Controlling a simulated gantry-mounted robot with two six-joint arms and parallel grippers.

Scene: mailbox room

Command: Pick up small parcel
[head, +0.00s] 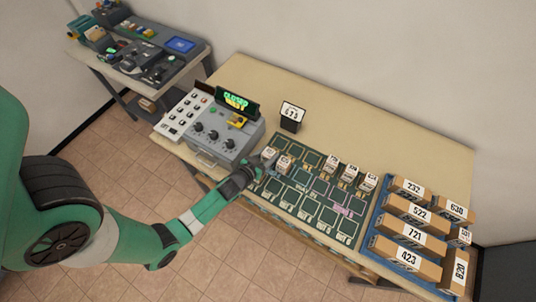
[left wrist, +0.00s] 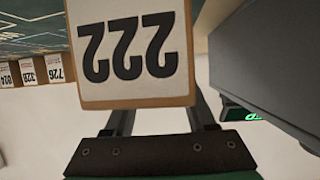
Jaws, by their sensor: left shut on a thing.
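A small parcel labelled 222 (left wrist: 132,50) fills the upper middle of the left wrist view, its label upside down. My left gripper (left wrist: 161,118) is shut on this parcel, with a finger at each side. In the head view my left gripper (head: 257,165) is at the left corner of the green sorting board (head: 297,213), by two small white-labelled parcels (head: 284,163). I cannot tell whether the held parcel touches the board. My right gripper is not in view.
A grey control console (head: 221,135) with a green lit sign (head: 237,101) stands close left of the gripper. A 673 sign (head: 291,115) stands behind the board. A blue tray (head: 378,242) of larger boxes is at right. The table's back is clear.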

